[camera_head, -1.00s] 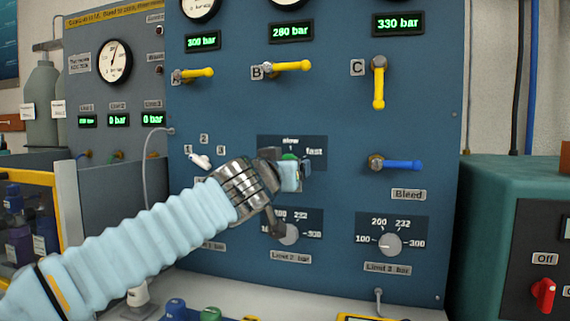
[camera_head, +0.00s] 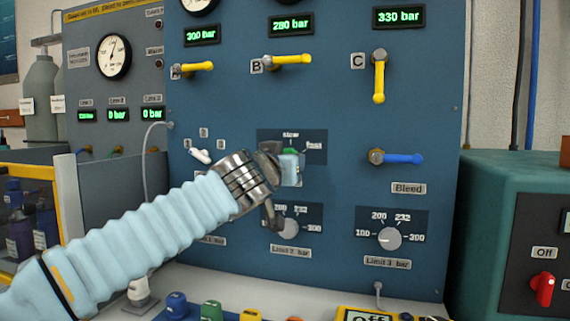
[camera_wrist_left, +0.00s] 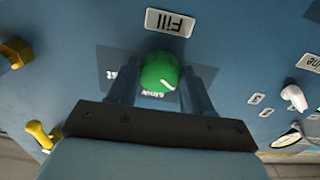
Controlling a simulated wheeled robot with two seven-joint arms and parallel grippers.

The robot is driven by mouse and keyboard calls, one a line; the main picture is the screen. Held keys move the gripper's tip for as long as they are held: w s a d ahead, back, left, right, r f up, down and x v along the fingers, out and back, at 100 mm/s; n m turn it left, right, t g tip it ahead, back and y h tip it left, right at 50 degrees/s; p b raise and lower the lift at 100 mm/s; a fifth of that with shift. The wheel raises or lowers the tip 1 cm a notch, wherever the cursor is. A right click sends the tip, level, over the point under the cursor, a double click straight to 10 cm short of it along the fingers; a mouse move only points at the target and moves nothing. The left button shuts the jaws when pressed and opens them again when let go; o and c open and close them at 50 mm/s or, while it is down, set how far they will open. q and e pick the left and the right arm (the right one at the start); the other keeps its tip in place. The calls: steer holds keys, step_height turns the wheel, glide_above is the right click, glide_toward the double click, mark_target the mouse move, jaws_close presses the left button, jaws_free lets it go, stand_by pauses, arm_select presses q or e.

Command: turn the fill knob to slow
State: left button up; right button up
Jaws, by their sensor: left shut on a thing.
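The green fill knob (camera_wrist_left: 160,72) sits between the two fingers of my left gripper (camera_wrist_left: 157,84) in the left wrist view. The gripper is shut on it. The knob's white mark points to the lower right in that view, close to the "slow" label (camera_wrist_left: 158,94). The end of the "fast" label (camera_wrist_left: 110,74) shows left of the knob. In the head view my left gripper (camera_head: 288,166) covers most of the knob; only a green sliver (camera_head: 291,151) shows. The "slow" label (camera_head: 290,134) is above it. My right gripper is not in view.
Yellow valve levers (camera_head: 290,61) stand above on the blue panel, and a blue bleed lever (camera_head: 403,159) is to the right. A Limit 2 knob (camera_head: 288,226) lies just below my gripper. A small white selector (camera_head: 200,156) is to the left.

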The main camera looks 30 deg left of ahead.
arm_select(q)
steer(key=shift+a+m+b, duration=0.1)
steer(key=shift+m+b, duration=0.6)
steer(key=shift+m, duration=5)
steer(key=o, duration=1)
steer(key=shift+o, duration=0.2)
steer(key=shift+s, duration=0.1)
